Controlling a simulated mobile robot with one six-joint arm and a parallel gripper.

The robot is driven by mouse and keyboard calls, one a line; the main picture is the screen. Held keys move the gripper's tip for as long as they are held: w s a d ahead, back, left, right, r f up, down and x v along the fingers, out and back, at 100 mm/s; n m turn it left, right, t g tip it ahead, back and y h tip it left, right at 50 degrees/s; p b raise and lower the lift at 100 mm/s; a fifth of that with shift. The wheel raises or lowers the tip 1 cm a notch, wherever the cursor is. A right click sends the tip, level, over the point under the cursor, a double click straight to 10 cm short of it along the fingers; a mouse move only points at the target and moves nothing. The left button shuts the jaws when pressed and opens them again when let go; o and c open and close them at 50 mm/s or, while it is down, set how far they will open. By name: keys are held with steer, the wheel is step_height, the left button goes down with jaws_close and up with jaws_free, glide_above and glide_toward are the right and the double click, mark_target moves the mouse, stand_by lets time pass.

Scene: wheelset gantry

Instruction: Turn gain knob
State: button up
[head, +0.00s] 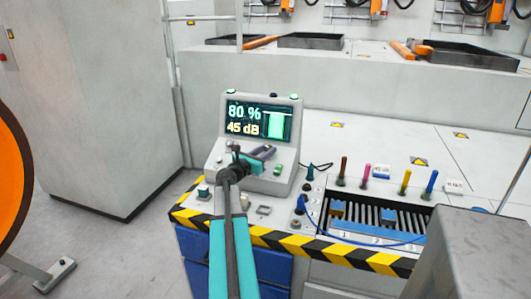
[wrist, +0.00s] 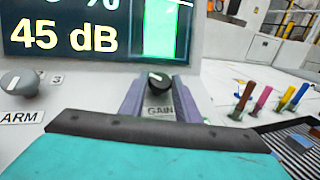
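The gain knob (wrist: 158,84) is a dark round knob with a pale pointer mark, above a "GAIN" label (wrist: 160,110) on the grey console (head: 231,177). My gripper (wrist: 159,97) reaches to it with one purple-grey finger on each side. The knob sits between the fingers, close to both; whether they touch it I cannot tell. In the head view my gripper (head: 263,153) is at the console front below the screen and hides the knob. The screen (head: 258,120) reads "80 %" and "45 dB" with a green bar.
A grey "ARM" knob (wrist: 17,82) is left of the gain knob. Green buttons (head: 278,170) sit at the console's right. Several coloured pegs (head: 366,176) and a slotted rack (head: 375,218) with a blue cable stand to the right. A striped edge (head: 330,249) borders the bench.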

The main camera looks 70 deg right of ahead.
steer(key=shift+a+f, duration=0.1)
steer(key=shift+a, duration=0.15)
steer(key=shift+s+d+r, duration=0.15)
steer(key=shift+d+r, duration=0.05)
steer(key=shift+d, duration=0.1)
steer(key=shift+s, duration=0.1)
stand_by(1.3)
steer(key=o, duration=1)
steer(key=shift+f, duration=0.1)
steer(key=shift+a, duration=0.1)
